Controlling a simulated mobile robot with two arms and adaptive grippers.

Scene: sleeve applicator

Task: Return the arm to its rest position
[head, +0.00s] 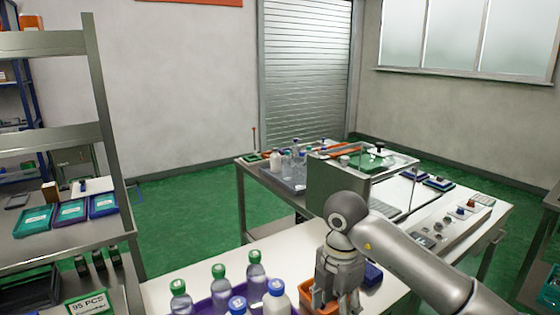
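My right arm (420,262) comes in from the lower right. Its gripper (338,296) points down at a small orange bin (311,301) on the near white table, at the bottom edge of the picture. The fingertips are low at the bin and partly cut off by the picture edge. I cannot tell whether they are open or shut, or whether anything is between them. My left arm and gripper are not in view.
Bottles with green and blue caps (219,284) stand in a purple tray (203,306) left of the gripper. A dark blue bin (372,274) is close on its right. A clear-topped machine (338,185) stands behind the arm. A metal shelf (60,137) is at left.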

